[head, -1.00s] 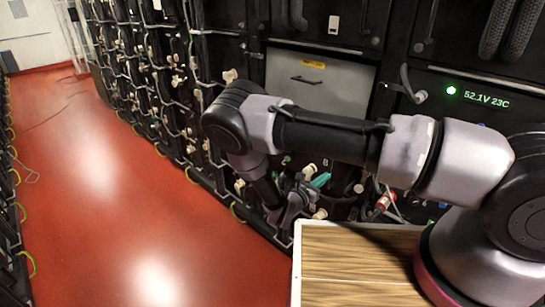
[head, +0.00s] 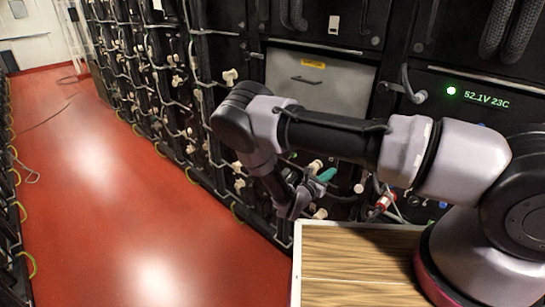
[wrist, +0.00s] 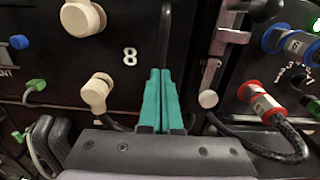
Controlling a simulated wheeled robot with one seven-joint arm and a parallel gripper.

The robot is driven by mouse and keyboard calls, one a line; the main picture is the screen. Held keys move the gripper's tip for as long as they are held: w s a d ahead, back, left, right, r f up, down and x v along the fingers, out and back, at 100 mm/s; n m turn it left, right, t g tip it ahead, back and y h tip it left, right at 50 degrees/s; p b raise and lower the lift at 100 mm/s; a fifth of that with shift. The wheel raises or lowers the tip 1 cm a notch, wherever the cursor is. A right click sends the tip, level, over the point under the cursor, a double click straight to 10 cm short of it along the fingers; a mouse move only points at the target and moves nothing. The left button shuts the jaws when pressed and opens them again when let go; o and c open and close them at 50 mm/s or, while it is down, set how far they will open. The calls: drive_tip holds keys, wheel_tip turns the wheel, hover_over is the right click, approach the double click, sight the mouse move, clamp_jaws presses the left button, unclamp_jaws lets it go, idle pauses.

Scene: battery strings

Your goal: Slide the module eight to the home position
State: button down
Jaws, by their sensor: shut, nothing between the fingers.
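The front of module eight (wrist: 60,60) is a dark panel in the wrist view, marked with a white number 8 (wrist: 130,56). Cream knobs (wrist: 83,17) stick out of it to the left of my gripper. My gripper (wrist: 161,73) has teal fingers, pressed together with nothing between them, pointing at the panel just right of the 8. A dark curved bar or cable (wrist: 164,30) shows beyond the fingertips; whether they touch it cannot be told. In the head view my gripper (head: 328,174) is low at the rack front, and my arm hides much of the module.
A pale grey lever (wrist: 214,65) stands right of the fingers. A red connector (wrist: 262,101) on a black cable and a blue connector (wrist: 291,42) lie further right. A green connector (wrist: 35,86) is at left. The red floor aisle (head: 120,200) is open.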

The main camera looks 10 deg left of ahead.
drive_tip(key=v, duration=0.6)
drive_tip(key=shift+s+a, duration=0.25)
drive_tip(key=shift+s, duration=0.1)
idle(0.5)
drive_tip(key=s+d+r+m+g+y, duration=0.1)
drive_tip(key=s+d+r+m+g, duration=0.1)
drive_tip(key=d+r+m+g, duration=0.45)
drive_tip(key=s+d+r+m+g+y, duration=0.1)
drive_tip(key=r+m+g+y, duration=0.15)
drive_tip(key=r+m, duration=0.7)
drive_tip(key=s+d+r+m+g+y, duration=0.15)
drive_tip(key=d+r+m+g, duration=0.3)
drive_tip(key=r, duration=0.75)
drive_tip(key=s+d+r+m+t+y, duration=0.2)
drive_tip(key=s+r+m, duration=0.4)
drive_tip(key=r, duration=0.5)
drive_tip(key=s+d+r+m+t+y, duration=0.2)
drive_tip(key=s+r+m+t+y, duration=0.2)
drive_tip(key=s+r, duration=0.6)
drive_tip(key=shift+r+m+y, duration=1)
drive_tip(key=shift+r+m, duration=0.05)
drive_tip(key=shift+r, duration=0.05)
drive_tip(key=shift+d+t, duration=0.1)
drive_tip(key=shift+t, duration=0.15)
